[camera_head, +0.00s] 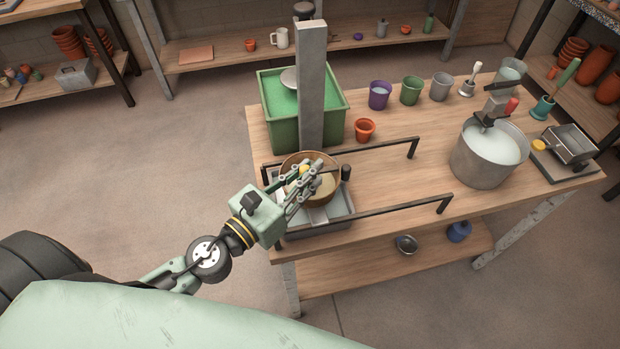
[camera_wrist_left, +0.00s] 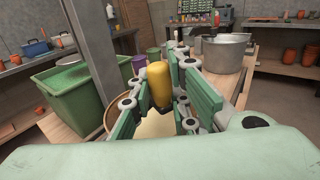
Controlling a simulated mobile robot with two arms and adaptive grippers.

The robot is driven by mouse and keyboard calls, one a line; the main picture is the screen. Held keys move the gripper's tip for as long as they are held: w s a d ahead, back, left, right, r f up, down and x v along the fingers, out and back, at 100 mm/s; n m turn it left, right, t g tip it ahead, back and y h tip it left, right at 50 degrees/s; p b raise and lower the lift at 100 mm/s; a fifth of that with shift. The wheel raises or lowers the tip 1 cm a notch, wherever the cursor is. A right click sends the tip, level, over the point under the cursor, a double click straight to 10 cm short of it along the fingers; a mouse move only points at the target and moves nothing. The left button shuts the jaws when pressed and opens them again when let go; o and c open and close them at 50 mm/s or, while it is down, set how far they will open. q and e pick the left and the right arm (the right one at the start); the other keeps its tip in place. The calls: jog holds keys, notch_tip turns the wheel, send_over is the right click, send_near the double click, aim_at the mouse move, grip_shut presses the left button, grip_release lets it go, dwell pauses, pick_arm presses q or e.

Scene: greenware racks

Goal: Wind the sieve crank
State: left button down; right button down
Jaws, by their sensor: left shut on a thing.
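The round sieve (camera_head: 328,187) has a brown rim and a pale inside. It sits over a grey tray (camera_head: 322,229) at the near left corner of the wooden table. My left gripper (camera_head: 304,172) is over the sieve, with its fingers shut on the yellow crank knob (camera_wrist_left: 158,82). In the wrist view the knob stands upright between the green finger pads, and the pale inside of the sieve (camera_wrist_left: 157,126) shows below it. The fingers hide most of the knob in the head view and part of the sieve. My right gripper is not in view.
Two dark rails (camera_head: 385,213) run along the table beside the sieve. A grey post (camera_head: 312,90) and a green bin (camera_head: 333,119) stand behind it. A terracotta pot (camera_head: 364,130) and a large metal pot (camera_head: 482,161) are to the right. The table middle is mostly clear.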

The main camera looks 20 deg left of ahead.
pick_arm(q)
jog(key=shift+a+f+m+g+h+b, duration=0.15)
jog(key=shift+a+m+g+h+b, duration=0.15)
jog(key=shift+m+g+h+b, duration=0.5)
jog(key=shift+h+b, duration=0.45)
jog(key=shift+h, duration=0.05)
jog(key=c, duration=1.7)
grip_release()
jog(key=shift+s+r, duration=0.15)
jog(key=shift+r, duration=0.05)
jog(key=shift+a, duration=0.1)
jog(key=shift+s+a, duration=0.25)
jog(key=shift+s, duration=0.25)
jog(key=v, duration=1)
jog(key=shift+s+a+f, duration=0.15)
jog(key=shift+s+f, duration=0.05)
jog(key=shift+s, duration=0.2)
